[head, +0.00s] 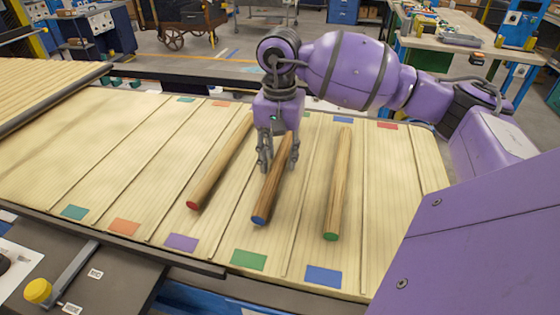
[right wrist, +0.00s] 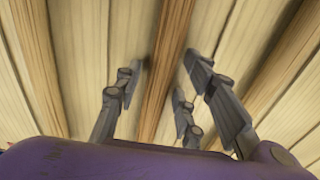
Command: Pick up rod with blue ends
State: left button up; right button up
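The rod with blue ends (head: 267,198) lies on the slatted wooden table, its near blue end facing me. My right gripper (head: 278,164) is above it with its fingers pointing down, one on either side of the rod. In the right wrist view the brown rod (right wrist: 164,65) runs between the spread fingers (right wrist: 162,75), with gaps visible beside it. The gripper is open. The rod's far part is hidden behind the gripper in the head view. My left gripper is not in view.
A red-ended rod (head: 217,168) lies to the left and a green-ended rod (head: 338,185) to the right, both close by. Coloured patches, such as a purple one (head: 181,243) and a green one (head: 248,260), line the table edges. The table's left part is clear.

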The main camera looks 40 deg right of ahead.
grip_shut()
jog(key=shift+r, duration=0.15)
